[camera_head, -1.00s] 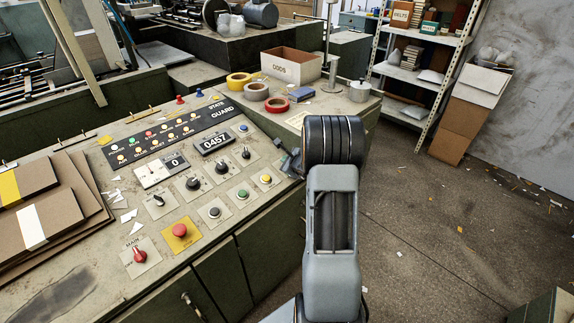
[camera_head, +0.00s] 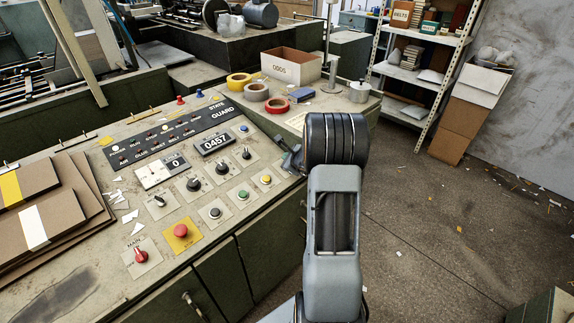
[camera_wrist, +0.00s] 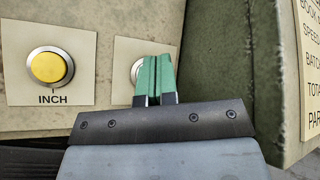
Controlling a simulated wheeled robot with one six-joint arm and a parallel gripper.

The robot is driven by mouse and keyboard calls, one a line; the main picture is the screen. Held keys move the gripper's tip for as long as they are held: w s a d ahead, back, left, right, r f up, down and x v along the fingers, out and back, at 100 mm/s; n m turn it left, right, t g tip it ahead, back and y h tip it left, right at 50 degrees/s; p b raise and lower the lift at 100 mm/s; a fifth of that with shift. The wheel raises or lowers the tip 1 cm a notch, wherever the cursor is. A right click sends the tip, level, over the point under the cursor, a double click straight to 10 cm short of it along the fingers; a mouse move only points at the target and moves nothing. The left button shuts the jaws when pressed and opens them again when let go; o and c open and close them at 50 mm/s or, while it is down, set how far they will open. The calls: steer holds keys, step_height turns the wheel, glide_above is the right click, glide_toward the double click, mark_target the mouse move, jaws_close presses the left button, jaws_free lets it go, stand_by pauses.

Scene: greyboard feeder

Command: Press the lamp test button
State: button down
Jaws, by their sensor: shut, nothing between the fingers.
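My gripper (camera_wrist: 154,62) is shut, its two green fingertips together, in front of a button on a pale plate (camera_wrist: 124,48) in the wrist view. Only the left part of that button's silver ring (camera_wrist: 135,72) shows; its cap and label are hidden, so I cannot read whether it is the lamp test button, nor tell whether the tips touch it. Left of it is a yellow button (camera_wrist: 47,67) marked INCH, also in the head view (camera_head: 266,179). In the head view my gripper (camera_head: 287,160) is partly hidden by my arm at the panel's right edge. The indicator lamp strip (camera_head: 165,138) looks mostly dark.
The sloped panel (camera_head: 105,229) also carries a red mushroom button (camera_head: 181,231), a green button (camera_head: 243,194), a black button (camera_head: 215,212) and dark knobs. Tape rolls (camera_head: 277,105) and a box (camera_head: 291,67) stand behind.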

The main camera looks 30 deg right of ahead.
steer(key=r+p, duration=0.1)
steer(key=r, duration=0.1)
steer(key=s+r+p, duration=0.1)
steer(key=r, duration=0.1)
steer(key=shift+s+d+r, duration=0.1)
steer(key=shift+r, duration=0.1)
stand_by(0.8)
steer(key=a+n+y, duration=0.1)
steer(key=s+a+f+n, duration=0.1)
steer(key=a+f+n+g+y, duration=0.1)
steer(key=a, duration=0.1)
steer(key=shift+s+n+y, duration=0.3)
steer(key=shift+s+n, duration=0.1)
steer(key=s+a+r+n+g+y, duration=0.35)
steer(key=s+a+n+g, duration=0.25)
steer(key=s+a+n, duration=0.6)
steer(key=s+a+r+n+g+h+p, duration=0.1)
steer(key=s+a+r+n+h, duration=0.4)
steer(key=s+a+r+n, duration=0.5)
steer(key=n+p, duration=0.1)
steer(key=n, duration=0.2)
steer(key=shift+s+a+r, duration=0.2)
steer(key=shift+s+r, duration=0.05)
steer(key=shift+s, duration=0.05)
